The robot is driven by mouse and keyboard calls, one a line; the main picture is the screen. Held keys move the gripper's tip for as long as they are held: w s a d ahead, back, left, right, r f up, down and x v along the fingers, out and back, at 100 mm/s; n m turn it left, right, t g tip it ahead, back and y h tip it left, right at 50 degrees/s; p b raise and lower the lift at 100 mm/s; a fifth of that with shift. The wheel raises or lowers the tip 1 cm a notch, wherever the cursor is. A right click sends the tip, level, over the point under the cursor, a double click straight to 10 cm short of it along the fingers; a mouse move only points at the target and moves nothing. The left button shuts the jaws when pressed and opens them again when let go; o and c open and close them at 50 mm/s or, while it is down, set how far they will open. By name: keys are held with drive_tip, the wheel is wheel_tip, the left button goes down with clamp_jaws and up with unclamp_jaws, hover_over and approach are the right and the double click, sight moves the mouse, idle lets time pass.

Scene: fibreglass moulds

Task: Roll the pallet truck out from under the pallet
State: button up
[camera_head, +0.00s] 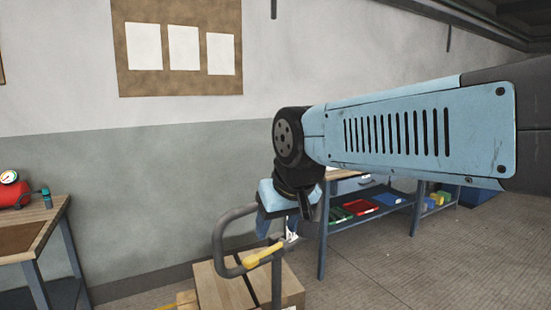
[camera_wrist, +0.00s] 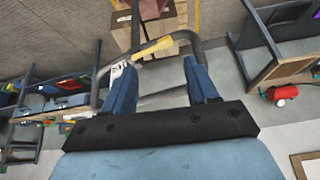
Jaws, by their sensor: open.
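The pallet truck's grey looped handle (camera_head: 219,240) with a yellow lever (camera_head: 262,256) stands below my gripper in the head view. In the wrist view the handle (camera_wrist: 183,37) and its yellow lever (camera_wrist: 152,48) lie just beyond the fingertips. My gripper (camera_head: 277,226) is open, its blue fingers pointing down by the top of the loop. In the wrist view the fingers (camera_wrist: 157,67) are spread with nothing clamped between them. I cannot tell whether they touch the handle. Brown boxes (camera_head: 215,288) stand behind the handle. The truck's forks and the pallet are not clearly visible.
A workbench (camera_head: 45,230) with a red compressor-like tank (camera_head: 12,192) stands at left. A blue-framed bench (camera_head: 322,240) with coloured trays stands behind at right. A wall with a pinned board (camera_head: 180,80) closes the back. Open floor (camera_head: 440,270) lies at right.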

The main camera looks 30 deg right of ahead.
drive_tip(key=w+d+r+m+g+h, duration=0.1)
drive_tip(key=w+d+r+m+h, duration=0.15)
drive_tip(key=w+d+m, duration=0.7)
drive_tip(key=w+d+r+m+g+h, duration=0.1)
drive_tip(key=w+d+r+m, duration=0.35)
drive_tip(key=w, duration=0.75)
drive_tip(key=shift+m, duration=0.4)
drive_tip(key=x, duration=1)
drive_tip(key=s+x, duration=0.1)
drive_tip(key=x, duration=0.3)
drive_tip(key=shift+w+d+f, duration=0.1)
drive_tip(key=shift+d+f, duration=0.3)
drive_tip(key=shift+d, duration=0.1)
clamp_jaws()
